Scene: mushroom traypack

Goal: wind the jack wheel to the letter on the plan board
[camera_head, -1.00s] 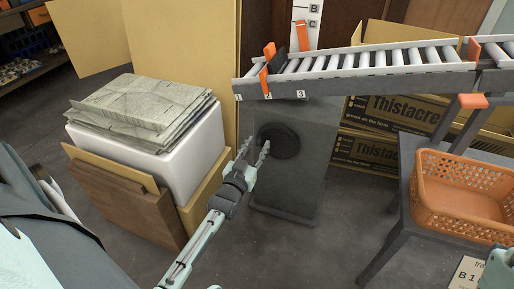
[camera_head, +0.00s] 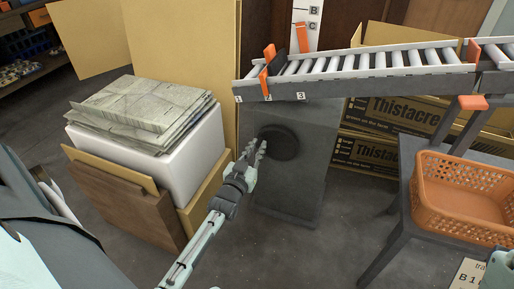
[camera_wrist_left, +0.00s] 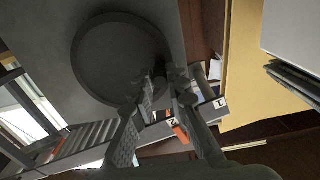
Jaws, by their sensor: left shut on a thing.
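The jack wheel (camera_head: 282,143) is a dark round disc on the front of a grey pedestal (camera_head: 294,195), under the left end of the roller conveyor. My left gripper (camera_head: 255,148) is at the wheel's left side, its fingers closed in on the small dark handle. In the left wrist view the wheel (camera_wrist_left: 112,62) shows large, with the handle (camera_wrist_left: 160,72) between the fingertips. A white letter scale (camera_head: 313,36) behind the conveyor shows B and C, with an orange marker (camera_head: 301,38) beside C. The plan board may be the card (camera_head: 468,274) at bottom right, cut off, reading "B 1".
The roller conveyor (camera_head: 370,72) with orange stops runs above the wheel to the right. An orange basket (camera_head: 462,225) sits on a grey stand at right. Thistacre cartons (camera_head: 372,152) stand behind. A white box (camera_head: 190,150) with stacked sheets stands left of the arm.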

